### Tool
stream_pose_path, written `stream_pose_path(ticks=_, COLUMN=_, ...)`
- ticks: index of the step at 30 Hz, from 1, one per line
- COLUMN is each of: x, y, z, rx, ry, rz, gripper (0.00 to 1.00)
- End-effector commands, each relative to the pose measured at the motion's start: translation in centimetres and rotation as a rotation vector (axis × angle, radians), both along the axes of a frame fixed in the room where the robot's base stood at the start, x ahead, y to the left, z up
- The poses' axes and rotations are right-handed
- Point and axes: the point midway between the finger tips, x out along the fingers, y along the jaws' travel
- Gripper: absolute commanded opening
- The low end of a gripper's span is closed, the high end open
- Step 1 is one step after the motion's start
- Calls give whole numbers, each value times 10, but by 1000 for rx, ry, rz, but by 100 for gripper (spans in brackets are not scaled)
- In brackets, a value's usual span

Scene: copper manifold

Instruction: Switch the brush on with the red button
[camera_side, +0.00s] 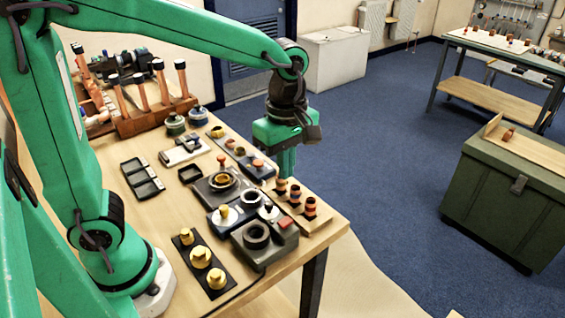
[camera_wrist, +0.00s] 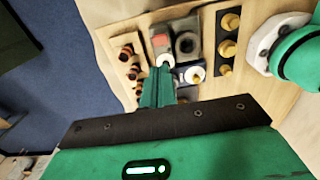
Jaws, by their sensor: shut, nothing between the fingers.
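The red button (camera_side: 285,222) sits on top of a grey unit (camera_side: 249,256) near the table's front right corner. Beside the button, the unit has a dark round opening (camera_side: 256,234). In the wrist view the red button (camera_wrist: 160,40) lies just beyond my fingertips, with the grey unit's ring (camera_wrist: 187,43) to its right. My gripper (camera_side: 287,174) is shut and empty, pointing down behind the button in the side view and apart from it. It also shows in the wrist view (camera_wrist: 161,70). No brush can be clearly made out.
A wooden block with several copper fittings (camera_side: 310,205) stands just right of the button. A black strip with brass fittings (camera_side: 200,256) lies to the left. Behind the unit are blocks with round parts (camera_side: 222,180) and a rack of torch-like tools (camera_side: 140,92).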

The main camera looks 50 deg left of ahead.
Motion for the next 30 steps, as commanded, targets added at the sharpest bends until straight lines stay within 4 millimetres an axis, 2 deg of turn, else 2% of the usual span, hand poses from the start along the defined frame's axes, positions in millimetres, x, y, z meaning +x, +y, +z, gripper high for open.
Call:
stream_pose_path(ticks=21, x=-1, y=0, z=-103, rx=1, ry=4, rz=0, gripper=0)
stream_pose_path(ticks=30, x=-1, y=0, z=-122, rx=0, ry=1, rz=0, gripper=0)
